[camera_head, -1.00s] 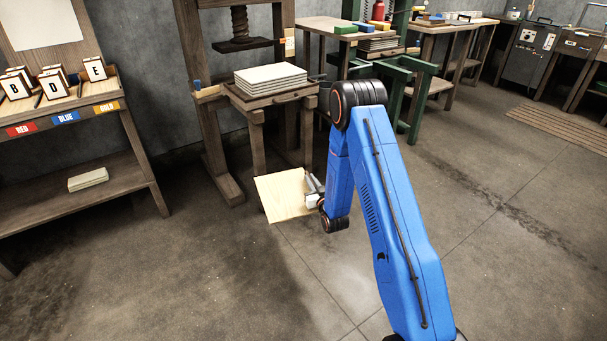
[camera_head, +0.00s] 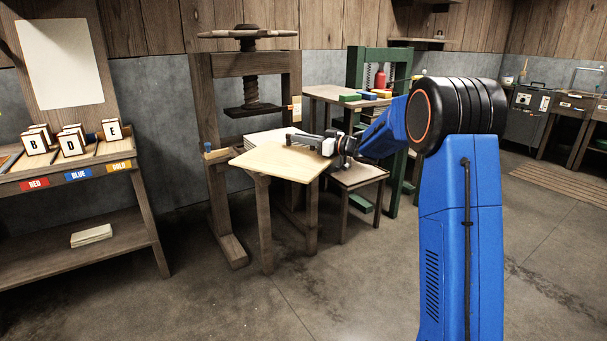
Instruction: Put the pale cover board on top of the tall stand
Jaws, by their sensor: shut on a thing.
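My gripper (camera_head: 300,139) is shut on the pale cover board (camera_head: 274,163) by its back right part. The board is a thin light-wood square, held nearly level with its near edge toward me. It appears in front of and over the tall wooden stand (camera_head: 265,225), whose legs show below it. A pale stack (camera_head: 262,137) shows just behind the board, mostly hidden by it. The board hides the stand's top, so I cannot tell whether they touch.
A wooden screw press (camera_head: 214,120) rises behind the stand. A lower wooden stool (camera_head: 358,175) and a green frame (camera_head: 395,65) stand to the right. A rack (camera_head: 105,180) with letter blocks is at the left. The floor in front is clear.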

